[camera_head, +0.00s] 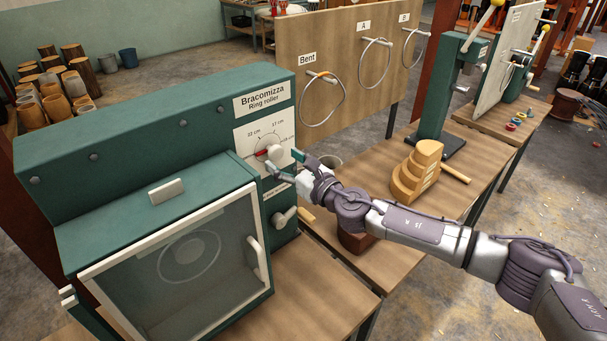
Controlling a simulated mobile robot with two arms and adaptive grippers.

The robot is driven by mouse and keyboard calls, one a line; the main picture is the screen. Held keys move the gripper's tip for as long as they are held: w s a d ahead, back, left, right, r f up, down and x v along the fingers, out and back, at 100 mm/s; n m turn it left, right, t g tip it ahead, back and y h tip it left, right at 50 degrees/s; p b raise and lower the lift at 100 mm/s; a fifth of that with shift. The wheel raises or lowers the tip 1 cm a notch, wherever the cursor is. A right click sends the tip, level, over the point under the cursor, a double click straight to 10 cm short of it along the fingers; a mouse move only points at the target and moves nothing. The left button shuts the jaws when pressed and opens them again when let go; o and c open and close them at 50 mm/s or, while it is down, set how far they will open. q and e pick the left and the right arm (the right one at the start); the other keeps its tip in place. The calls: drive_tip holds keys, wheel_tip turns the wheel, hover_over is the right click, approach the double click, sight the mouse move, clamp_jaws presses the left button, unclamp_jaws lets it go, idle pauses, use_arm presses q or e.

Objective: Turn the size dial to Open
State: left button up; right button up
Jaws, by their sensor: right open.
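The size dial (275,151) is a pale knob with a red mark on its left side. It sits on the white scale plate (254,134) on the front of the green Bracomizza ring roller (130,142). The plate reads 22 cm and 17 cm, with another cm mark at the right; I cannot make out an Open mark. My right gripper (283,161) is open at the dial, its fingers around or just in front of the knob; contact is unclear. The gripper partly hides the dial's lower right. My left gripper is not in view.
Below the dial are a partly hidden label and a pale lever (284,217). A clear-windowed door (185,262) with a handle fronts the machine. Stacked wooden blocks (416,172) stand on the bench behind my right arm. A board with rings (345,62) stands behind.

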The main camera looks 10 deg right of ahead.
drive_tip(key=v, duration=0.8)
